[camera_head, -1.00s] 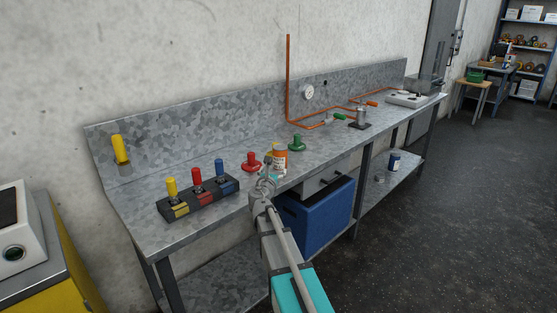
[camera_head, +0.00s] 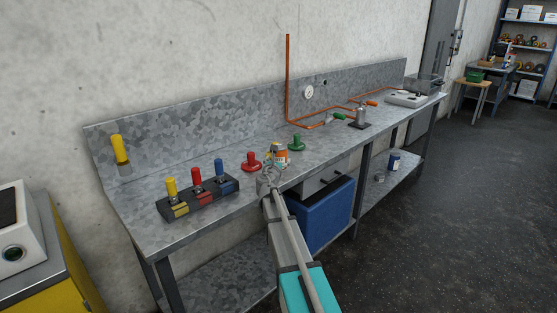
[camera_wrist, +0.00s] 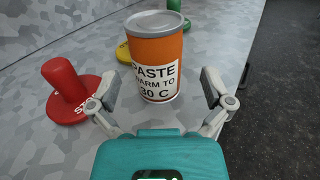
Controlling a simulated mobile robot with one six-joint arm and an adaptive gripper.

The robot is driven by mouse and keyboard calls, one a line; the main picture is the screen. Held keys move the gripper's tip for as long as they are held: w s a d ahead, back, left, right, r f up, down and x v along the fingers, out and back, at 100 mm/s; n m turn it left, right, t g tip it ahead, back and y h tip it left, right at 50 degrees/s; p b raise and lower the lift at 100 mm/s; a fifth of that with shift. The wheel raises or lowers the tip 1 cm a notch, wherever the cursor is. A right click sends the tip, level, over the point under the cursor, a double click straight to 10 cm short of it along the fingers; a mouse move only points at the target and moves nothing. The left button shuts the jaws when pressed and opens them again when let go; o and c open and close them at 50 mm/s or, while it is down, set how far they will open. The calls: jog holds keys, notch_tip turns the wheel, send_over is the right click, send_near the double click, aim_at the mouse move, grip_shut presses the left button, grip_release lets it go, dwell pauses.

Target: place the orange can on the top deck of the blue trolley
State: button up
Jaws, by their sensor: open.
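The orange can (camera_wrist: 156,52) stands upright on the grey bench, with a grey lid and a white label reading "PASTE", "WARM TO" and "30 C". In the head view the can (camera_head: 281,155) is partly hidden behind my gripper (camera_head: 276,165). In the wrist view my open gripper (camera_wrist: 163,97) has one finger on each side of the can's lower front, with gaps at both sides. No blue trolley with a top deck can be made out for certain in these frames.
A red knob (camera_head: 251,162) stands close left of the can and a green knob (camera_head: 296,143) behind it. A block with yellow, red and blue levers (camera_head: 199,200) is farther left. A blue box (camera_head: 318,213) sits under the bench. Copper pipes (camera_head: 330,121) run along the back.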

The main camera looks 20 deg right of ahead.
aim_at(279, 156)
jog(key=shift+w+d, duration=0.1)
jog(key=shift+w, duration=0.05)
jog(key=shift+x, duration=2.55)
jog(key=shift+f, duration=0.15)
jog(key=c, duration=1.1)
